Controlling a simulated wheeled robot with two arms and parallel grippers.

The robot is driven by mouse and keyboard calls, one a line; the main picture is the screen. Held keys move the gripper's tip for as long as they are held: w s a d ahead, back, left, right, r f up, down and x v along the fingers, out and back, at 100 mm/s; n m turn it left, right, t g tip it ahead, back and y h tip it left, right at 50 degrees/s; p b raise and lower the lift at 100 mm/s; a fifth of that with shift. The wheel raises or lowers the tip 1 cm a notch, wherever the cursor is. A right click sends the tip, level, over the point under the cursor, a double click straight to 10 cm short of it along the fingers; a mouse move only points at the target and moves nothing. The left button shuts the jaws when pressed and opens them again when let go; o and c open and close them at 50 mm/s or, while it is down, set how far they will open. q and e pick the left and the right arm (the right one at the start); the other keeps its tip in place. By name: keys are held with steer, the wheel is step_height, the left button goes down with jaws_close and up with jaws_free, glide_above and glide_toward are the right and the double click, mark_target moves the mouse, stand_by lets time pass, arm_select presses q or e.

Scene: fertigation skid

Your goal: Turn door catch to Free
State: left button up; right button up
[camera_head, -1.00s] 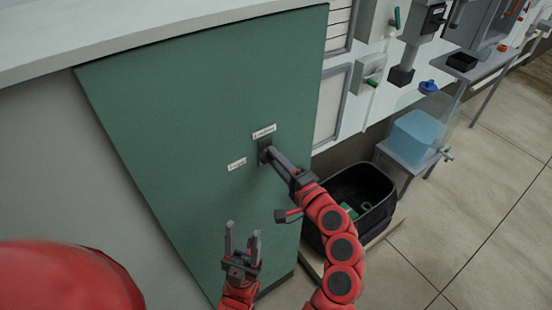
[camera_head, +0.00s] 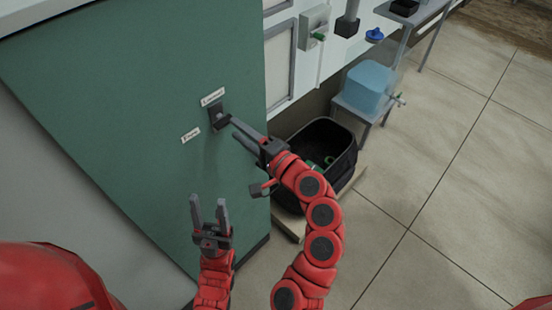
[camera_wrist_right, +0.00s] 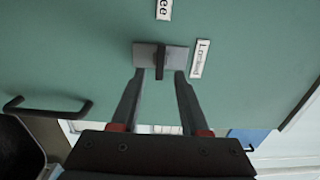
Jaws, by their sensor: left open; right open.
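The door catch (camera_head: 218,117) is a small dark turn-piece on a grey plate on the green door (camera_head: 110,90). A "Locked" label (camera_head: 212,97) is above it and a "Free" label (camera_head: 190,136) is to its lower left. In the right wrist view the catch (camera_wrist_right: 160,60) has its dark bar upright in the picture, with "Locked" (camera_wrist_right: 200,58) on its right and "Free" (camera_wrist_right: 165,9) above. My right gripper (camera_head: 234,127) is open, its fingertips (camera_wrist_right: 159,74) near the catch, one each side of the bar; contact is unclear. My left gripper (camera_head: 208,200) is open and empty, lower before the door.
A black crate (camera_head: 335,140) with green things inside stands right of the door, behind my right arm. A blue container (camera_head: 367,86) sits on a stand beyond. A black handle (camera_wrist_right: 40,107) shows in the right wrist view. The floor at right is clear.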

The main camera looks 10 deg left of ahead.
steer(key=p+v, duration=0.6)
steer(key=v, duration=0.7)
steer(key=shift+s+d, duration=0.15)
